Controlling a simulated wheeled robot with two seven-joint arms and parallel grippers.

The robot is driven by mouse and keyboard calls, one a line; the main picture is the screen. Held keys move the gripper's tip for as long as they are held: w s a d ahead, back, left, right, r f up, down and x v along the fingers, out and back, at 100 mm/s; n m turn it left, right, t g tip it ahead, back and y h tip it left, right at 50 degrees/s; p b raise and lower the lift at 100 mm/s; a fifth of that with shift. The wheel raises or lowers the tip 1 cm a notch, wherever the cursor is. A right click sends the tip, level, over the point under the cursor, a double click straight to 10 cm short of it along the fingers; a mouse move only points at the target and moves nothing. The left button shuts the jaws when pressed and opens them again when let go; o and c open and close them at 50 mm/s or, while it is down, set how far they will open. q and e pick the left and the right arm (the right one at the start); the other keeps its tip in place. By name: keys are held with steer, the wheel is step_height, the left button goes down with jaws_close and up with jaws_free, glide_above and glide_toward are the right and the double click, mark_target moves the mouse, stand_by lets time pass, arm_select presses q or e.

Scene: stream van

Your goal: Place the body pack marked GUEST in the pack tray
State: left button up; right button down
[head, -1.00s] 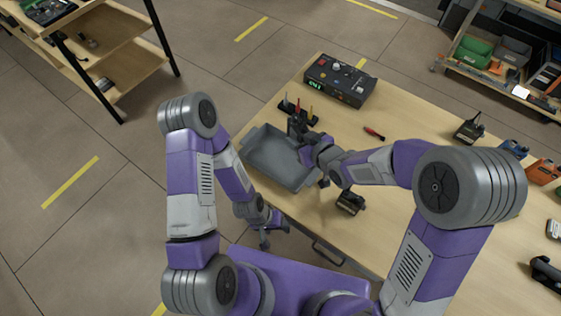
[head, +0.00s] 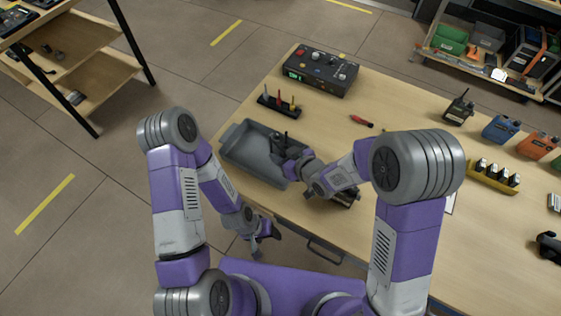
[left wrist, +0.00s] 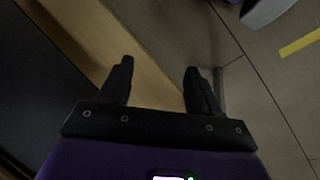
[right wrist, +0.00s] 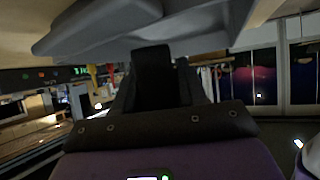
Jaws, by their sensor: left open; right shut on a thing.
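The pack tray (head: 246,157) is a shallow grey tray at the left front of the table. My right gripper (head: 291,157) is at the right end of the tray, shut on a dark body pack (head: 279,145) with a thin antenna standing up. In the right wrist view the dark pack (right wrist: 152,75) shows between the fingers, with the grey tray (right wrist: 105,32) close by. I cannot tell whether the pack touches the tray floor, and no GUEST mark is readable. My left gripper (head: 262,241) is open and empty, low beside the table's front edge; it also shows in the left wrist view (left wrist: 158,72).
A control box (head: 320,72) and a rack of coloured pieces (head: 280,103) stand behind the tray. A red screwdriver (head: 361,121) lies mid-table. A black radio (head: 458,110), blue pack (head: 500,128), orange pack (head: 538,145) and yellow holder (head: 493,178) stand right. A dark item is partly under my right arm.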

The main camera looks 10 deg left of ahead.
steer(key=shift+f+b, duration=0.5)
steer(key=shift+f, duration=1.4)
steer(key=shift+f, duration=0.1)
steer(key=c, duration=0.9)
jaws_free()
steer(key=shift+f, duration=0.1)
